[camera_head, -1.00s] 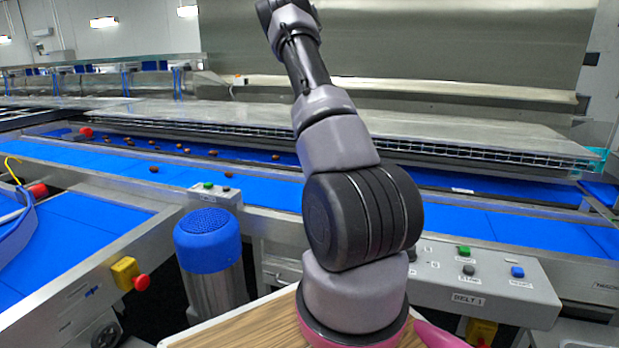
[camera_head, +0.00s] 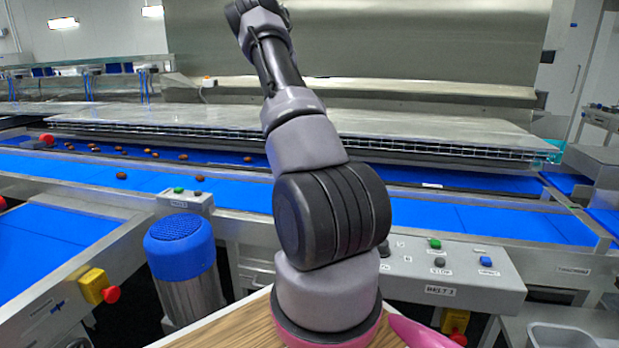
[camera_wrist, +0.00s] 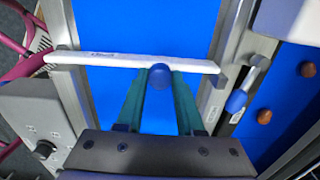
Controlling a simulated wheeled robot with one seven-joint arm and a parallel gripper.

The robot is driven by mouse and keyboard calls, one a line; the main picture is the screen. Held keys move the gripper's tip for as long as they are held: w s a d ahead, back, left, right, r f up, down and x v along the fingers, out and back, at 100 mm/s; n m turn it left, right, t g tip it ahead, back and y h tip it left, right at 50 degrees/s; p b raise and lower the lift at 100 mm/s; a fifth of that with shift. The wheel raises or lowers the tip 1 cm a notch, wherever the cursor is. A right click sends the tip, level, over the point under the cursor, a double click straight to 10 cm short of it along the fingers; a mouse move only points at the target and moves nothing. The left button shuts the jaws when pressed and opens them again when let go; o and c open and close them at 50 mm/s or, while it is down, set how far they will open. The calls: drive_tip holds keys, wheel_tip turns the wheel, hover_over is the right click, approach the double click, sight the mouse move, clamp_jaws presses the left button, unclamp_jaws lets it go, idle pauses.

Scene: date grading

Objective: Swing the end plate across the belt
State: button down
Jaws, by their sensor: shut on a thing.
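The end plate (camera_wrist: 105,59) is a long pale bar in the wrist view. It lies across the blue belt (camera_wrist: 143,25), from the left rail to the right rail. A round blue knob (camera_wrist: 160,78) sits at the bar, right of its middle. My gripper (camera_wrist: 160,76) has green fingers on either side of this knob and is shut on it. The fingertips hide part of the knob's surroundings. In the head view my arm reaches up and away, and my gripper is out of sight. I cannot make out the plate there.
A silver lever with a blue knob (camera_wrist: 237,102) stands by the right rail (camera_wrist: 228,45). Dates (camera_wrist: 264,116) lie beyond it. A grey control box (camera_wrist: 30,115) is close on the left. In the head view, a blue-topped motor (camera_head: 180,240) and a button panel (camera_head: 455,268) stand in front.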

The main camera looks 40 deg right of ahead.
drive_tip(key=shift+d, duration=0.2)
drive_tip(key=c, duration=0.5)
unclamp_jaws()
drive_tip(key=shift+s, duration=0.1)
drive_tip(key=shift+c, duration=0.2)
wheel_tip(320, 180, up, 11)
drive_tip(key=shift+f, duration=0.1)
